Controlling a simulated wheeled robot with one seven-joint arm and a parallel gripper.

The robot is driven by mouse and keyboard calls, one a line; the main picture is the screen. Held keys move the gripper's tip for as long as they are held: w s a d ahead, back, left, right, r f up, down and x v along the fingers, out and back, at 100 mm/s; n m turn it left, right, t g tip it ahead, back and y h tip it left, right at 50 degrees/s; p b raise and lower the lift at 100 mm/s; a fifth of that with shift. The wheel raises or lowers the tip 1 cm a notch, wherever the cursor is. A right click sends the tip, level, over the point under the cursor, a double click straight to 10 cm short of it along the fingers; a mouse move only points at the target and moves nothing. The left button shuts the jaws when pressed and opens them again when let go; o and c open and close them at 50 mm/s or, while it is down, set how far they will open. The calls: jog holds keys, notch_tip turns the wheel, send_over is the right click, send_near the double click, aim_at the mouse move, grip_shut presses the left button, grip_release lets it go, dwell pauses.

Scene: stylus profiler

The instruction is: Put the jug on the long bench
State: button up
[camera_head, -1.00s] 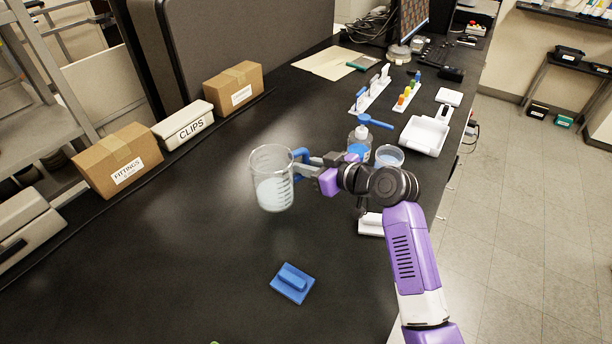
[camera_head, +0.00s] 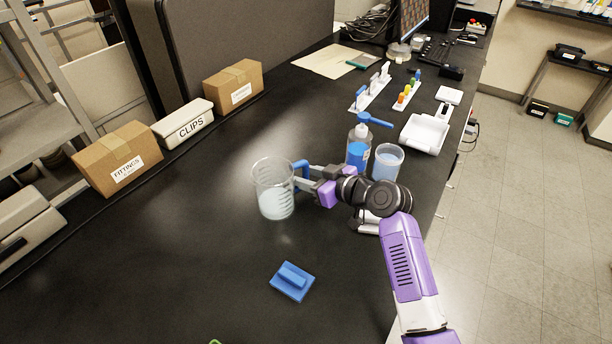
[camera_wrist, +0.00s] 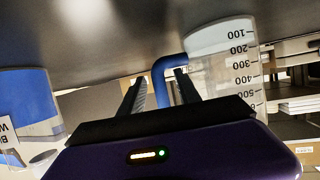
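The jug (camera_head: 273,190) is a clear graduated beaker with a blue handle and pale liquid in it. It is upright over the dark long bench (camera_head: 200,260), left of my gripper. My gripper (camera_head: 304,178) reaches in from the right, with its fingers on either side of the handle, shut on it. The wrist view is upside down and shows the jug's scale (camera_wrist: 225,65) and the blue handle (camera_wrist: 160,82) between the fingers. The jug's base is on or very close to the bench top; I cannot tell which.
A blue block with a grip (camera_head: 292,281) lies in front of the jug. A wash bottle (camera_head: 358,148) and a tub of bluish liquid (camera_head: 388,163) stand right behind my gripper. Boxes (camera_head: 118,160) line the left edge. Bench around the jug's left is clear.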

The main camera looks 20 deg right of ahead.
jog(key=shift+r+p, duration=0.3)
jog(key=b+v, duration=0.2)
jog(key=v, duration=1)
jog(key=shift+f, duration=0.15)
jog(key=shift+d, duration=0.1)
